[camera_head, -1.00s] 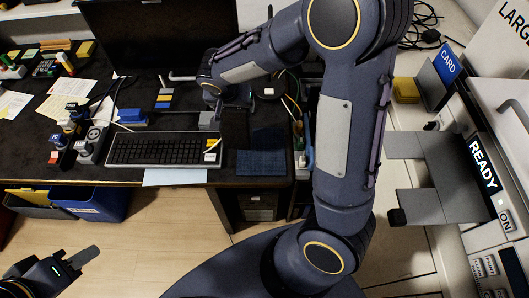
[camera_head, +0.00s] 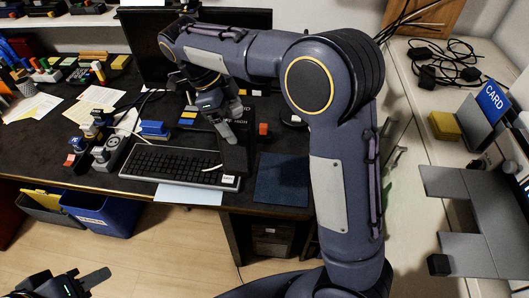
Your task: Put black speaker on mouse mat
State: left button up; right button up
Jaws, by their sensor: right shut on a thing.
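The black speaker (camera_head: 234,157) is a dark box beside the right end of the keyboard, left of the mouse mat. My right gripper (camera_head: 227,128) reaches down from above and is shut on its upper part. Whether the speaker touches the desk is hard to tell. The dark blue mouse mat (camera_head: 282,181) lies flat and bare near the desk's front edge. My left gripper (camera_head: 88,279) is low at the left, away from the desk and only partly in frame; its jaw opening is unclear.
The keyboard (camera_head: 176,162) lies left of the speaker, with a pale sheet (camera_head: 190,194) at its front. Stamps and a blue box (camera_head: 153,129) stand further left. My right arm crosses over the desk's right side. A monitor (camera_head: 150,50) stands behind.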

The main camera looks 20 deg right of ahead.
jog(key=s+d+f+p, duration=0.1)
jog(key=d+f+p, duration=0.1)
jog(key=d+f, duration=1)
jog(key=shift+s+d+f, duration=0.25)
jog(key=shift+s+d, duration=0.05)
jog(key=shift+d, duration=0.4)
